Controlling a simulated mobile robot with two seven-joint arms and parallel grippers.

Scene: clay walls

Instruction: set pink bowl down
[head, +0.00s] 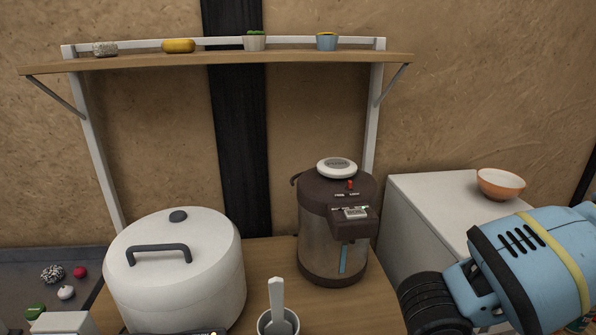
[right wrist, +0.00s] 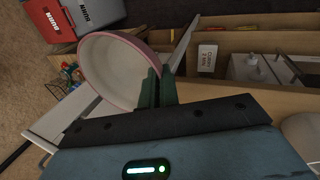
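The pink bowl (right wrist: 112,68) shows in the right wrist view, white inside with a pink rim, tipped so that its inside faces the camera. My right gripper (right wrist: 155,88) has its dark green fingers close together on the bowl's rim and holds it. In the head view my blue right arm reaches in at the lower right, but its gripper and the pink bowl are out of sight. My left gripper is in neither view.
An orange bowl (head: 501,185) sits on the white cabinet (head: 418,198), whose top is otherwise largely clear. A white rice cooker (head: 175,270), a brown water dispenser (head: 335,235) and a grey cup with a white utensil (head: 278,322) stand on the wooden counter (head: 265,260). A shelf (head: 225,57) hangs above.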

